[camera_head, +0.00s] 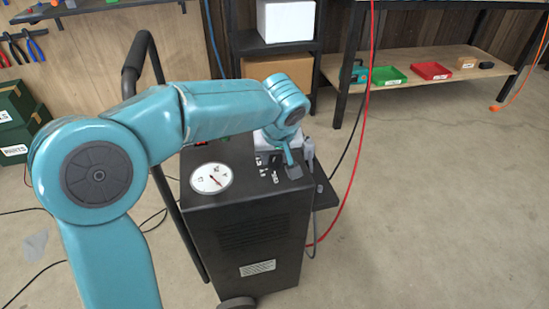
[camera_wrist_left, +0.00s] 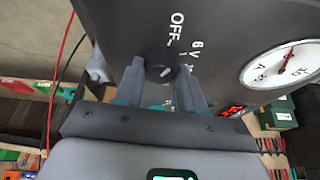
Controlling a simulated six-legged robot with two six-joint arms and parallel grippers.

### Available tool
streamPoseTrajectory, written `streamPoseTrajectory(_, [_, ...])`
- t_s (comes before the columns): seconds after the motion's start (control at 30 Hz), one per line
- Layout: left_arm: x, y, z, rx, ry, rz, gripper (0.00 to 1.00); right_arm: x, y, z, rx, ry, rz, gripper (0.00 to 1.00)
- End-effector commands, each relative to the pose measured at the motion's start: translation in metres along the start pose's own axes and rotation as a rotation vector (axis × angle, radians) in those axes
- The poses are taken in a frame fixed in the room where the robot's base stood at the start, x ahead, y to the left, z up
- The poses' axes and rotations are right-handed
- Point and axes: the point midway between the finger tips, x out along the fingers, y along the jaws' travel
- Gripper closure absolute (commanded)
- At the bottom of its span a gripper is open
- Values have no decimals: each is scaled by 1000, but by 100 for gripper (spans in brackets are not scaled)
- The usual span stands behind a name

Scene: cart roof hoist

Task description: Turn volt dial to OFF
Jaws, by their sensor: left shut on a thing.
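The volt dial (camera_wrist_left: 158,60) is a dark round knob on the black cart's top panel in the left wrist view. The white OFF label (camera_wrist_left: 176,28) and a 6 V label (camera_wrist_left: 197,50) are printed beside it. A small white mark shows on the dial, on the side nearer my gripper, not beside OFF. My left gripper (camera_wrist_left: 160,70) has a finger on either side of the dial and is shut on it. In the head view my left gripper (camera_head: 291,166) is at the right part of the cart top (camera_head: 245,190), where it hides the dial.
A round white gauge (camera_head: 211,178) with a red needle sits left of the gripper on the cart. The cart's bent handle (camera_head: 150,50) rises at left. A red cable (camera_head: 366,100) hangs right of the cart. Shelves stand behind; the floor at right is clear.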

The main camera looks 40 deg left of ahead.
Motion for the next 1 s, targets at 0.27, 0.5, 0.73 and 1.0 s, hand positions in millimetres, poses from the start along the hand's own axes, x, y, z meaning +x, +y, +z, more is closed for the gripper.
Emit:
streamPoseTrajectory(0.27, [0, 2, 0, -156, -1, -64, 91, 4, 2, -1, 4, 3, 0, 57])
streamPoseTrajectory(0.5, [0, 2, 0, -225, -1, -91, 91, 4, 3, -2, 4, 4, 1, 57])
streamPoseTrajectory(0.73, [0, 2, 0, -245, -2, -101, 91, 5, 3, -2, 5, 4, 1, 57])
streamPoseTrajectory(1.0, [0, 2, 0, -245, -2, -101, 92, 5, 3, -2, 4, 4, 1, 57])
